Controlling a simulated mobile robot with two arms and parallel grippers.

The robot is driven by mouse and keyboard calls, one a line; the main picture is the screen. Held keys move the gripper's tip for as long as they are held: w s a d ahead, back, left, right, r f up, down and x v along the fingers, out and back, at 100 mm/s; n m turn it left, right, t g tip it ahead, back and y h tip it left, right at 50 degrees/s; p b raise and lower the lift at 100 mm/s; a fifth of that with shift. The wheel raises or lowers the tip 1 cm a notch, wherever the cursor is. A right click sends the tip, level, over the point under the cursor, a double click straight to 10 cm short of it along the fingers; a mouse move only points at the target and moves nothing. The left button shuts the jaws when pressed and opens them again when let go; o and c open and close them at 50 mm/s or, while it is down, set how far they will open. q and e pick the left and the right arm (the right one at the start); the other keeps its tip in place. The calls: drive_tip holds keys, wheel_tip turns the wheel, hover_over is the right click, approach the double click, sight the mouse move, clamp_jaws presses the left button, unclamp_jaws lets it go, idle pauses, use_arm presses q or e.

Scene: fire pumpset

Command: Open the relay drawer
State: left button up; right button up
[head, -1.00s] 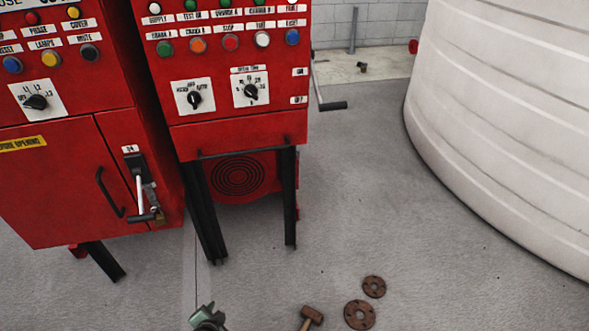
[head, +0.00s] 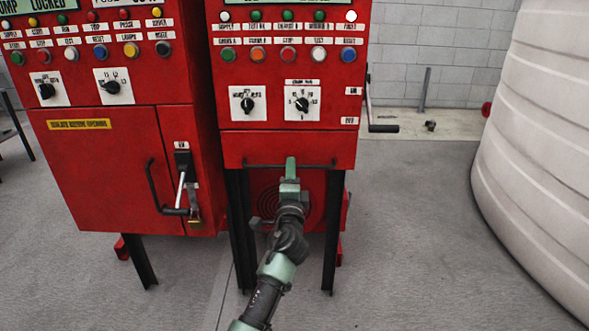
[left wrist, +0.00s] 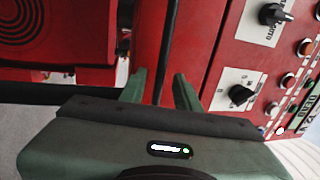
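The relay drawer (head: 238,147) is the red front panel low on the right-hand red cabinet. It looks closed, flush under the switch panel. Its black bar handle (head: 262,165) runs across the front near the lower edge; the bar also shows upright in the left wrist view (left wrist: 169,45). My left gripper (head: 291,165) is at the middle of this handle. In the left wrist view the two green fingers (left wrist: 160,90) are apart, with the bar appearing to pass between them. I cannot tell whether either finger touches it. My right gripper is not in view.
The left red cabinet (head: 105,180) has a door handle and a padlocked lever beside the drawer. A crank handle (head: 382,127) sticks out right of the right cabinet. A white tank (head: 535,150) stands at right. The floor (head: 410,240) between is clear.

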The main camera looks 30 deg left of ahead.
use_arm(q)
drive_tip(key=shift+x, duration=1.15)
drive_tip(key=shift+c, duration=0.3)
drive_tip(key=shift+f, duration=0.1)
clamp_jaws()
